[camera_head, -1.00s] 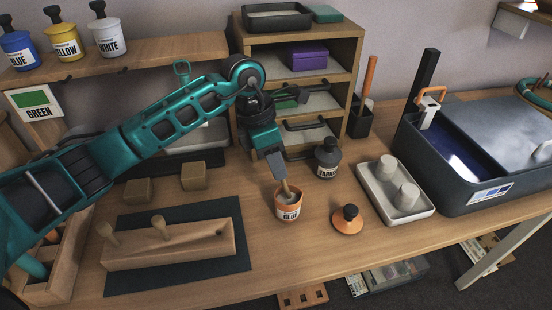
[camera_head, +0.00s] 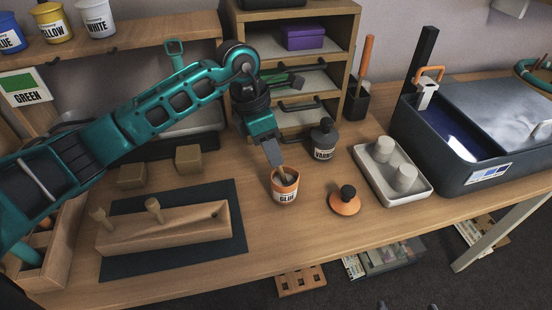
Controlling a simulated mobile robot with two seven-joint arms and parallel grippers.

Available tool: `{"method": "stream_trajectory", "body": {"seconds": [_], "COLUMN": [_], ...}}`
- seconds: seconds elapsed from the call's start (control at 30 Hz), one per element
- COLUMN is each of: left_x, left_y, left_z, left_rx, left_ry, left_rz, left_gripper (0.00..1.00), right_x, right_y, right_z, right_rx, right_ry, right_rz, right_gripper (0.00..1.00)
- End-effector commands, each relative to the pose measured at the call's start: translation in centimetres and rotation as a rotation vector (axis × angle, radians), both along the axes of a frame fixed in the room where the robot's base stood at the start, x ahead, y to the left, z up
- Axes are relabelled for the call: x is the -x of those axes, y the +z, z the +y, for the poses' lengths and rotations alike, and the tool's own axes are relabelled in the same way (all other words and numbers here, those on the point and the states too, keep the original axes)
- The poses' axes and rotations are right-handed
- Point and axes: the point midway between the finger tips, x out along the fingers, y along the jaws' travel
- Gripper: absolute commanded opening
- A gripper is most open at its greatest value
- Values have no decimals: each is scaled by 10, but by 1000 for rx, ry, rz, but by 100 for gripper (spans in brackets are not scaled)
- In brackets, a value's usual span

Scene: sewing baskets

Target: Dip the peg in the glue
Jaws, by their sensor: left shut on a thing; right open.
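The orange glue pot (camera_head: 285,190), labelled GLUE, stands open on the bench. My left gripper (camera_head: 274,155) reaches down over it, shut on a light wooden peg (camera_head: 283,174). The peg's lower end is inside the pot's mouth; how deep it sits is hidden. The orange lid with a black knob (camera_head: 345,202) lies on the bench to the right of the pot. A wooden block (camera_head: 165,232) holds two more pegs and has an empty hole at its right end. Two small grey tips of my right gripper (camera_head: 407,306) show apart at the bottom edge, with nothing visible between them.
A dark VARNISH bottle (camera_head: 323,140) stands close behind the pot. A white tray with two pale cylinders (camera_head: 419,192) and a dark water tank (camera_head: 470,185) are to the right. Two wooden cubes (camera_head: 188,158) lie behind the block. The bench front is clear near the lid.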

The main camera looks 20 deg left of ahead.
Motion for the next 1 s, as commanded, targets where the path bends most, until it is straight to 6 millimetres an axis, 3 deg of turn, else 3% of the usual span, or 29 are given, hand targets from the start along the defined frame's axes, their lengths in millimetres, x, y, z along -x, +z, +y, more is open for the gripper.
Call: {"method": "stream_trajectory", "body": {"seconds": [0.8,1.0], "left_x": [0,0], "left_y": [68,71], "left_z": [0,0], "left_rx": [-1,-1], "left_ry": [0,0], "left_rz": [-1,-1], "left_gripper": [0,0], "right_x": [0,-1], "right_y": [45,46], "right_z": [0,0], "right_rx": [0,0], "right_ry": [0,0], "right_rz": [-2,-2], "right_gripper": [100,100]}}
